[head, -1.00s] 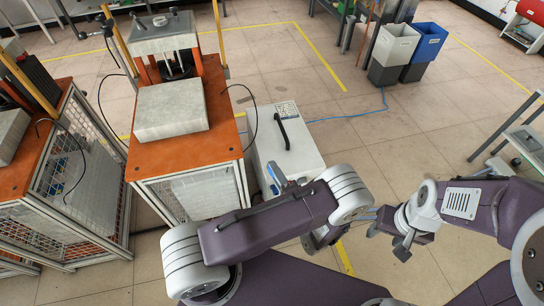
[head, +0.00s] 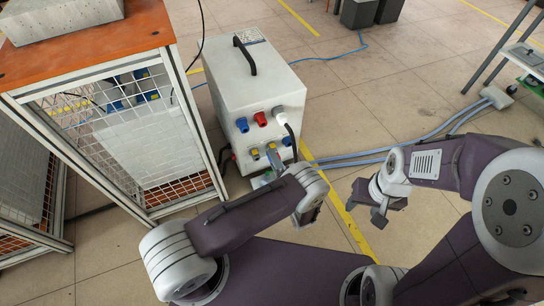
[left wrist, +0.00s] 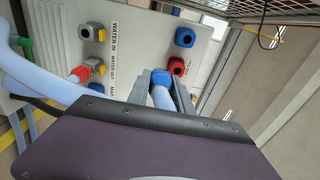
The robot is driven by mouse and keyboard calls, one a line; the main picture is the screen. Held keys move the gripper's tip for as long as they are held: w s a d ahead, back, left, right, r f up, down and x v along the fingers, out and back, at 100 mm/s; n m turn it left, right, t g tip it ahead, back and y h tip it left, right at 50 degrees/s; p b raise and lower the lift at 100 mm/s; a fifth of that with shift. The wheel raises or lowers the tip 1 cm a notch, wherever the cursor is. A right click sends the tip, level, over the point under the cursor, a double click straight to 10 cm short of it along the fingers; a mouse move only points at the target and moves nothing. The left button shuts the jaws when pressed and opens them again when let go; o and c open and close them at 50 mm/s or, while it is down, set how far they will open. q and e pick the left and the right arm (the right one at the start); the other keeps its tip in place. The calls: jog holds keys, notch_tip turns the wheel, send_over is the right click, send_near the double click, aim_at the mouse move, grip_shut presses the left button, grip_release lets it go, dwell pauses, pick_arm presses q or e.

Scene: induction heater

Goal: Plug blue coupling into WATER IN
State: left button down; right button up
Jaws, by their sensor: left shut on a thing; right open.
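My left gripper (left wrist: 160,92) is shut on the blue coupling (left wrist: 160,77), which has a light blue hose (left wrist: 162,98) behind it. The coupling is in front of the heater's panel; I cannot tell how far from it. The WATER IN port (left wrist: 92,32) is at upper left in the wrist view, beside its label, with no hose on it. In the head view my left gripper (head: 274,160) is by the lower panel. My right gripper (head: 380,207) is open and empty, away from the heater.
The heater (head: 230,92) is a white box with a black handle. Blue (left wrist: 185,37) and red (left wrist: 177,66) sockets are on its panel. An orange-topped caged bench (head: 90,50) stands to its left. Light blue hoses (head: 400,148) run over the floor at right, where there is free room.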

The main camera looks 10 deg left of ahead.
pick_arm(q)
notch_tip(320, 180, down, 17)
jog(key=a+b, duration=0.2)
jog(key=b, duration=0.9)
jog(key=shift+s, duration=0.4)
pick_arm(e)
notch_tip(320, 180, down, 14)
jog(key=shift+f, duration=0.25)
pick_arm(q)
jog(key=b+x, duration=0.2)
jog(key=x, duration=0.5)
jog(key=shift+w+a, duration=0.25)
pick_arm(e)
jog(key=shift+d+f, duration=0.1)
jog(key=shift+f, duration=0.85)
pick_arm(q)
jog(key=shift+r+p, duration=0.15)
jog(key=shift+p, duration=0.15)
pick_arm(e)
jog(key=shift+r, duration=0.3)
pick_arm(q)
jog(key=shift+w+a, duration=0.35)
jog(key=shift+w, duration=0.15)
pick_arm(e)
jog(key=shift+f, duration=0.15)
pick_arm(q)
jog(key=c, duration=1.1)
grip_release()
jog(key=shift+o, duration=0.2)
